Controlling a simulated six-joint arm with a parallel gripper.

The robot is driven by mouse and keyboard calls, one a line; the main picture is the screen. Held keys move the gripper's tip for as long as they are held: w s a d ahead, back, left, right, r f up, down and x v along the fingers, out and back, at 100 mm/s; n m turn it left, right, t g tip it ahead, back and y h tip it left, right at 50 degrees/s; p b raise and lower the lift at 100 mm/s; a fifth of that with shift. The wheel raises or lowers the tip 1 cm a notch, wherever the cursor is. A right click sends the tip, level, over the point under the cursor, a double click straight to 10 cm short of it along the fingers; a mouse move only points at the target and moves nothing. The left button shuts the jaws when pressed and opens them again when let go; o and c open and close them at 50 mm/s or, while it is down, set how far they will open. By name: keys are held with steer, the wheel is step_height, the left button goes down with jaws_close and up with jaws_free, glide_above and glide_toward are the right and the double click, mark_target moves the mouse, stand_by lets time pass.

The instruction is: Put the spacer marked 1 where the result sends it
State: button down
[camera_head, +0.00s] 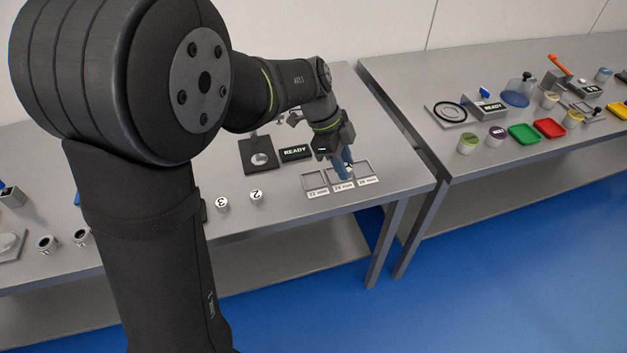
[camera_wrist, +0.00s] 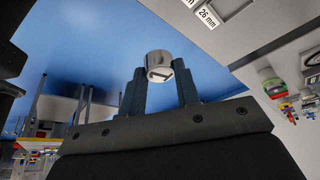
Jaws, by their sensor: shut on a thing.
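My gripper (camera_head: 343,168) is shut on a short silvery cylinder, the spacer marked 1 (camera_wrist: 159,62). In the wrist view the spacer sits between the two blue fingertips, with a dark stroke on the face towards the camera. In the head view the fingers mostly hide it. The gripper is over the grey three-compartment tray (camera_head: 327,174), around its middle and right compartments. Its labels read 22 mm, 24 mm and 26 mm from left to right. The height above the tray is hard to tell. A small display (camera_head: 295,152) behind the tray reads READY.
Spacers marked 2 (camera_head: 257,196) and 3 (camera_head: 222,204) stand left of the tray. A dark plate with a round light spot (camera_head: 258,156) lies beside the display. A second table (camera_head: 480,200) across a gap at the right holds coloured tubs and jars. The bench front edge is close.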

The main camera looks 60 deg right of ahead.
steer(key=shift+s+r+m+y, duration=0.1)
steer(key=shift+s+m+y, duration=0.4)
steer(key=shift+m, duration=0.4)
glide_above(316, 182)
steer(key=w, duration=0.1)
steer(key=f, duration=0.7)
steer(key=shift+w, duration=0.2)
steer(key=shift+f, duration=1.95)
steer(key=shift+f, duration=0.1)
steer(key=c, duration=1.4)
jaws_free()
steer(key=shift+o, duration=0.2)
steer(key=v, duration=1.2)
steer(key=shift+s, duration=0.1)
